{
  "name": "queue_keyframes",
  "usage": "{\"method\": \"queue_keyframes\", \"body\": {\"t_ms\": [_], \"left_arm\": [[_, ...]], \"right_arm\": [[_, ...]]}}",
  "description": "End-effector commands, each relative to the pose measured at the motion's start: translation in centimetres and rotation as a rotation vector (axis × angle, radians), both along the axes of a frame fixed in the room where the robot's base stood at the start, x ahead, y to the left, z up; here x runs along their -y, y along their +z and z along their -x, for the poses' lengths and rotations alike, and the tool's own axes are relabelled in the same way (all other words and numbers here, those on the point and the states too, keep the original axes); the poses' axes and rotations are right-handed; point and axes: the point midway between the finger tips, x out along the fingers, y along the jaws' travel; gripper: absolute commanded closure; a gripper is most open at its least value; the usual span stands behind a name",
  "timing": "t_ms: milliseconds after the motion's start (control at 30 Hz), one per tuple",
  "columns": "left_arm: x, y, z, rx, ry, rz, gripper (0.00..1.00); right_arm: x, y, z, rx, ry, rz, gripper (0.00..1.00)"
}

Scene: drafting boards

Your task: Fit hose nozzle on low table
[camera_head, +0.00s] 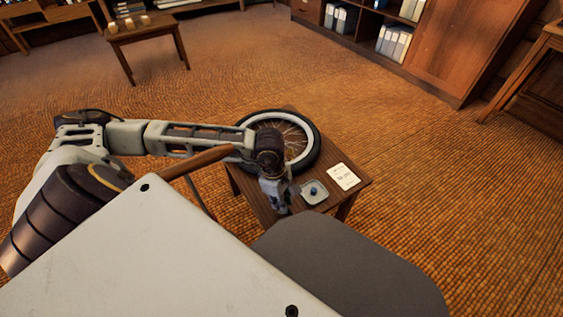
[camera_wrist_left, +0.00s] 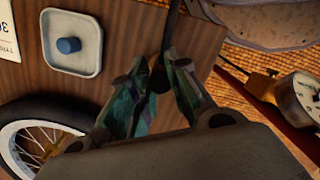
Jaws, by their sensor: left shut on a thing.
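My left gripper (camera_head: 284,203) is over the front left part of the low table (camera_head: 255,194). In the left wrist view, its two greenish fingers (camera_wrist_left: 157,72) are shut on a small dark piece, which looks like the hose nozzle (camera_wrist_left: 158,82). The fingers hide part of it. A dark hose (camera_wrist_left: 172,18) shows beyond the fingertips. A spoked wheel (camera_head: 313,150) with a pale rim and black tyre lies on the table; it also shows in the left wrist view (camera_wrist_left: 14,133), apart from the nozzle. The wheel's valve cannot be made out. My right gripper is out of view.
A pale tray (camera_head: 323,198) with a small blue cap (camera_head: 314,190) and a white card (camera_head: 343,176) lie on the table. A round gauge (camera_wrist_left: 303,93) stands beside the table. A brown bar (camera_head: 205,159) shows near my arm. Open carpet lies right.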

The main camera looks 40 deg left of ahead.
Motion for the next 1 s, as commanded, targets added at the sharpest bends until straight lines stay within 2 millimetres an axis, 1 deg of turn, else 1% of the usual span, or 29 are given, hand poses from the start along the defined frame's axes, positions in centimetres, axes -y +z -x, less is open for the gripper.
{"method": "queue_keyframes", "body": {"t_ms": [433,467,633,667,1000], "left_arm": [[0.01,-0.74,-0.01,0.000,0.000,0.000,1.00],[0.01,-0.74,-0.01,0.000,0.000,0.000,0.81],[0.01,-0.67,-0.01,0.000,0.000,0.000,0.59],[0.00,-0.67,-0.01,0.000,0.000,0.000,0.57],[-0.02,-0.60,-0.01,0.000,0.000,0.000,0.57]], "right_arm": [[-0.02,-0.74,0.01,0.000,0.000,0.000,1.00],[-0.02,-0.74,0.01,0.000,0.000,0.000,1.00],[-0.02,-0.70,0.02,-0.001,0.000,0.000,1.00],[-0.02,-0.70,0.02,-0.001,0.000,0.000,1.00],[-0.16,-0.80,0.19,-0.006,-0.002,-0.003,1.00]]}}
